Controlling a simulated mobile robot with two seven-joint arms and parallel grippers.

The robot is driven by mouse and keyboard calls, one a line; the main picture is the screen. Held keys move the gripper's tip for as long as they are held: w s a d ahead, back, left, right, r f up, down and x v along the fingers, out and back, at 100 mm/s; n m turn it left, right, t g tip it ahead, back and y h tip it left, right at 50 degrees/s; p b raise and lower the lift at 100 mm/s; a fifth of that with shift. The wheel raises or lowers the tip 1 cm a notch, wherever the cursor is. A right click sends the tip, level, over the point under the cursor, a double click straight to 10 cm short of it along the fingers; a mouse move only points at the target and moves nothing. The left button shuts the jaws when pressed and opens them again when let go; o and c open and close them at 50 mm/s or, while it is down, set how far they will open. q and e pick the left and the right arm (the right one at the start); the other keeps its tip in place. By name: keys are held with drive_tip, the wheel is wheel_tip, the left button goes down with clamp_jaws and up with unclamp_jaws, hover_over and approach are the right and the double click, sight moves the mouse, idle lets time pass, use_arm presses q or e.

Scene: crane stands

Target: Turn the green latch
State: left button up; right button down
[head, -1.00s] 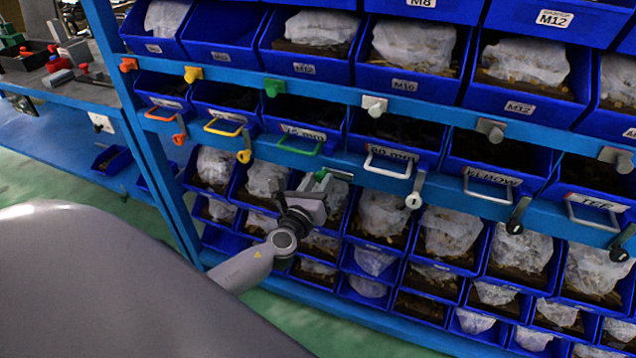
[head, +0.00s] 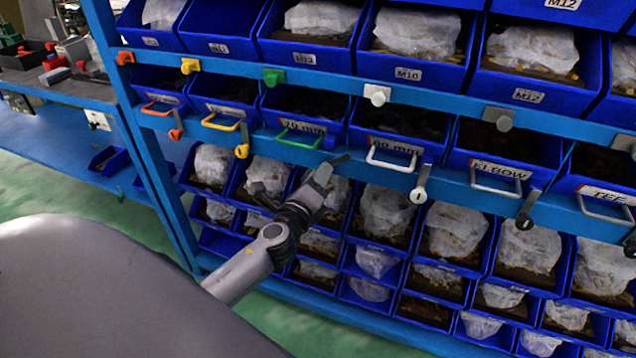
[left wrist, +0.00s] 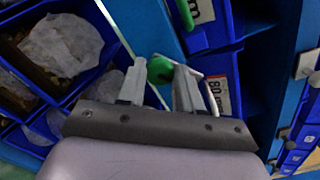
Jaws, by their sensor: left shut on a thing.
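The green latch (left wrist: 160,69) shows between my left fingertips in the left wrist view, hanging at the edge of the blue shelf beam. My left gripper (left wrist: 160,82) is shut on it, with a grey finger on each side. In the head view my left gripper (head: 331,171) is just below and right of the green drawer handle (head: 299,139) and hides the latch. My right gripper is in neither view.
Other latches hang along the same beam: red (head: 176,134), yellow (head: 242,151), and a grey one (head: 419,195) right of my gripper. Blue bins with bagged parts (head: 386,212) fill the rack below. A workbench (head: 60,90) stands at the far left.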

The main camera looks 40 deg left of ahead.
use_arm(q)
drive_tip(key=n+b, duration=0.1)
drive_tip(key=n, duration=0.7)
drive_tip(key=shift+f+b, duration=0.15)
drive_tip(key=shift+b, duration=0.25)
drive_tip(key=shift+n, duration=0.4)
drive_tip(key=o, duration=1)
drive_tip(key=shift+o, duration=0.2)
drive_tip(key=shift+s, duration=0.1)
drive_tip(key=v, duration=0.7)
